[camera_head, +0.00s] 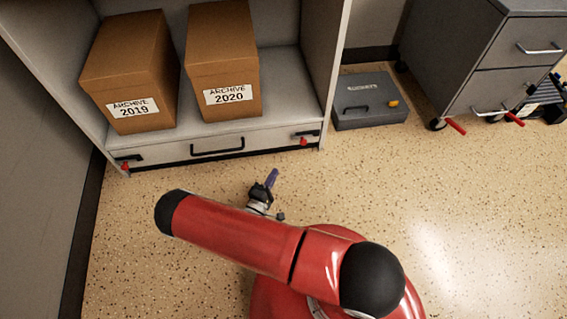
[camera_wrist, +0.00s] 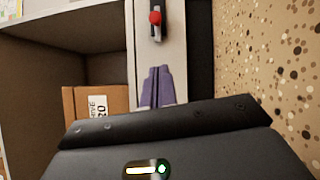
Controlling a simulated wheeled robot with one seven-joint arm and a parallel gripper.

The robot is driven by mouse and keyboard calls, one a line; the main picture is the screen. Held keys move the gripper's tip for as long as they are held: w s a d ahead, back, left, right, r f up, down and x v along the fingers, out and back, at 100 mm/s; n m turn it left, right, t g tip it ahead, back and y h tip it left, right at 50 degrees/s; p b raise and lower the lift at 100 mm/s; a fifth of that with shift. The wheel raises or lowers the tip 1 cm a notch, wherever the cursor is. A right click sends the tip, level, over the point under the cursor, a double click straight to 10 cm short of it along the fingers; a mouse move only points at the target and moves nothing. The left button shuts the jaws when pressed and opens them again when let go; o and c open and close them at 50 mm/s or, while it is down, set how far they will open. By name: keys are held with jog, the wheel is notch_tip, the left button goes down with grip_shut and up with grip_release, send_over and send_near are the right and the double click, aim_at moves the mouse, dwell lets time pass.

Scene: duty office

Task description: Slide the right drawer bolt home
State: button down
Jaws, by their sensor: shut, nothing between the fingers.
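The right drawer bolt (camera_head: 308,134) is a dark bar with a red knob (camera_head: 303,142), at the right end of the grey drawer front (camera_head: 265,140). The bolt and its red knob (camera_wrist: 155,18) also show at the top of the wrist view. My gripper (camera_head: 272,175) has purple fingers and is in front of the drawer, below and left of the right bolt in the head view. In the wrist view my gripper (camera_wrist: 158,70) is shut and empty, its tips pointing towards the knob with a gap between. How far the bolt is slid I cannot tell.
A left bolt with a red knob (camera_head: 125,166) and a dark handle (camera_head: 217,147) are on the same drawer. Archive boxes (camera_head: 222,60) stand on the shelf above. A grey case (camera_head: 370,98) and a wheeled cabinet (camera_head: 480,60) stand to the right. The speckled floor (camera_head: 440,200) is clear.

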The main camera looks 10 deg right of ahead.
send_near(303, 140)
jog(key=w+a+f, duration=0.2)
jog(key=w, duration=0.2)
jog(key=d, duration=0.2)
jog(key=w+d+r+b, duration=0.1)
jog(key=d, duration=0.1)
jog(key=shift+w+d+r, duration=0.1)
jog(key=d+p, duration=0.1)
jog(key=d, duration=0.3)
